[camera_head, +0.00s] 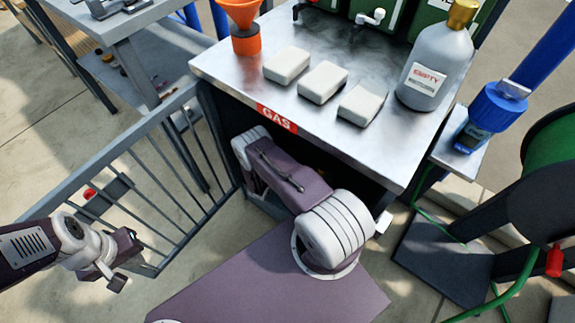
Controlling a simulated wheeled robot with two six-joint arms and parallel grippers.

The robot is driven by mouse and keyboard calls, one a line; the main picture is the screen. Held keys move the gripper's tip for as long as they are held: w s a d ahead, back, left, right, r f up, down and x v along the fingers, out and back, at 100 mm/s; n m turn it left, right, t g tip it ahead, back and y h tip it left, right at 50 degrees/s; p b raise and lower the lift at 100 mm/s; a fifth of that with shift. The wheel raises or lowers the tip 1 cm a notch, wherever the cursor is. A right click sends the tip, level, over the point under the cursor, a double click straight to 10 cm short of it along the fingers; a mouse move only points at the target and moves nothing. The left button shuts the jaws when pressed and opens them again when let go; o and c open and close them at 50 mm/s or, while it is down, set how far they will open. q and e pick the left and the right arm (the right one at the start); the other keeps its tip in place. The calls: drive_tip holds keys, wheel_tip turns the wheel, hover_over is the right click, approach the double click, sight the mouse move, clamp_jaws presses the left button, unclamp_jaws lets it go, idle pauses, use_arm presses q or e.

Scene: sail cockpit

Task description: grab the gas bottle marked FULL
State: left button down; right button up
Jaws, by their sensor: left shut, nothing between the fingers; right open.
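A grey gas bottle (437,65) with a brass top stands upright at the right end of the metal worktop; its label reads EMPTY. I see no bottle marked FULL. Below the worktop is a dark open locker (355,170) under a red GAS sign (277,118); its inside is mostly hidden by shadow and my arm. My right arm reaches into the locker mouth, and its gripper is out of sight. My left gripper (116,267) is shut and empty at the lower left, in front of the railing, far from the bottle.
Three pale blocks (322,82) and an orange funnel (246,38) sit on the worktop (225,75). A grey railing gate (165,165) stands left of the locker. A hose reel (553,150) with green hose stands at the right.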

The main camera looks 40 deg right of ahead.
drive_tip(key=shift+d, duration=0.1)
drive_tip(key=shift+w+r, duration=0.1)
drive_tip(key=c, duration=2)
drive_tip(key=shift+r, duration=0.1)
wheel_tip(320, 180, up, 4)
drive_tip(key=p, duration=0.3)
drive_tip(key=shift+f, duration=0.25)
drive_tip(key=s+a+p, duration=0.1)
drive_tip(key=s+a, duration=0.1)
drive_tip(key=a, duration=0.3)
drive_tip(key=s+a+p, duration=0.1)
drive_tip(key=s+a, duration=0.2)
drive_tip(key=a, duration=0.2)
drive_tip(key=s+a+p, duration=0.1)
drive_tip(key=s+a, duration=0.2)
drive_tip(key=a, duration=0.3)
drive_tip(key=shift+s+f, duration=0.15)
drive_tip(key=shift+s, duration=0.05)
